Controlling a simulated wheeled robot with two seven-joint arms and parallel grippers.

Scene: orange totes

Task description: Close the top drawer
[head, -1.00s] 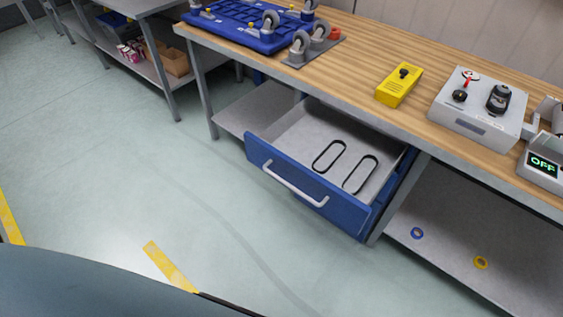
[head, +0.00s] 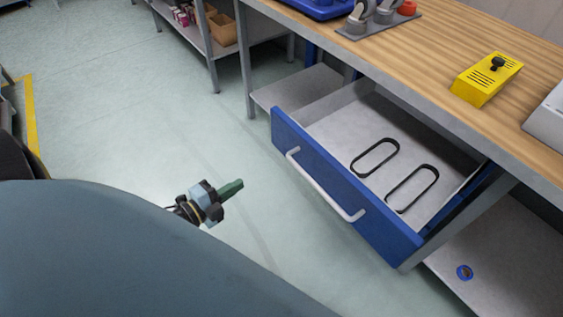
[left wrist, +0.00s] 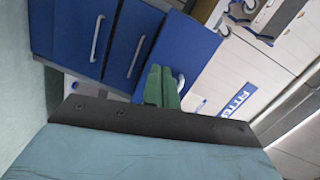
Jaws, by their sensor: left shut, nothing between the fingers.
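The top drawer (head: 345,192) is pulled out from under the workbench. It has a blue front, a white bar handle (head: 322,187) and a grey inside holding two black oval bands (head: 375,157). My left gripper (head: 231,189) is in front of the drawer, to the left of its handle and apart from it. Its green fingers are shut and empty. In the left wrist view the green fingers (left wrist: 161,87) point toward blue drawer fronts (left wrist: 135,45) with pale handles. My right gripper is not in view.
The wooden workbench top (head: 440,75) carries a yellow box (head: 486,79), a blue tray and casters. A lower shelf (head: 510,265) holds a blue ring (head: 464,272). The floor between my body and the drawer is clear.

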